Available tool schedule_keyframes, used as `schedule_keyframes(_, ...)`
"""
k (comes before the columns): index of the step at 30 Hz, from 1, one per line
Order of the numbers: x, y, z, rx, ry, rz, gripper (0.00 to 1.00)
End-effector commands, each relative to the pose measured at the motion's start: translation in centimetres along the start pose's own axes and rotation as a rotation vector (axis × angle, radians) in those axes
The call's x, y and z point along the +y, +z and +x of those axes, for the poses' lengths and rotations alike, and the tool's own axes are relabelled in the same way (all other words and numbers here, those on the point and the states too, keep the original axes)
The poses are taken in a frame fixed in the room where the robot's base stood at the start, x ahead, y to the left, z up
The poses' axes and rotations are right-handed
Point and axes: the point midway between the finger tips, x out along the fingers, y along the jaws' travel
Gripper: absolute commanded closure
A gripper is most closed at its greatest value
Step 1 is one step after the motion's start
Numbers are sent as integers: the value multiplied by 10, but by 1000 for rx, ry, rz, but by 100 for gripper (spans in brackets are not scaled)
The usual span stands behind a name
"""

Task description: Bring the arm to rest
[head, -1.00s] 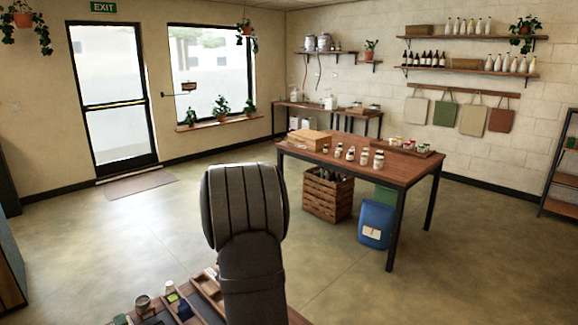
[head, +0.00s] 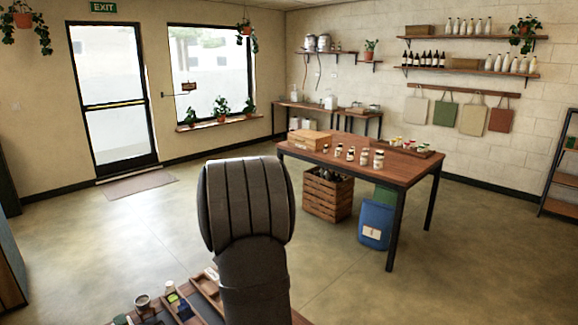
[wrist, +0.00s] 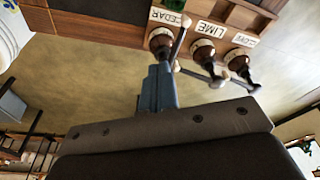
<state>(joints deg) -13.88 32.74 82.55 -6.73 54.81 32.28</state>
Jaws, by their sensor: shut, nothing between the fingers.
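My gripper (wrist: 159,78) shows in the wrist view as narrow blue-grey fingers, shut and empty. Its tips lie close to a dark pump with a metal spout, under the label CEDAR (wrist: 167,17). I cannot tell whether they touch it. My arm (head: 248,220) stands upright in the middle foreground of the head view, and my gripper is hidden there.
Pumps labelled LIME (wrist: 205,52) and a third, blurred label (wrist: 240,61) sit along a wooden rack in the wrist view. In the head view, a wooden table (head: 408,171) bears jars and a box. The floor around it is mostly open.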

Motion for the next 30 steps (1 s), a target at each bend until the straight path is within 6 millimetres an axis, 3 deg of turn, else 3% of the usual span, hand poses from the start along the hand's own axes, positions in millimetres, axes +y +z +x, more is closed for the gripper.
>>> schedule_keyframes(16, 0, 15, 70, -2, 1, -1, 100)
schedule_keyframes(21, -10, 12, 68, 0, 0, 0, 100)
schedule_keyframes(30, -11, 11, 68, 0, 0, 0, 100)
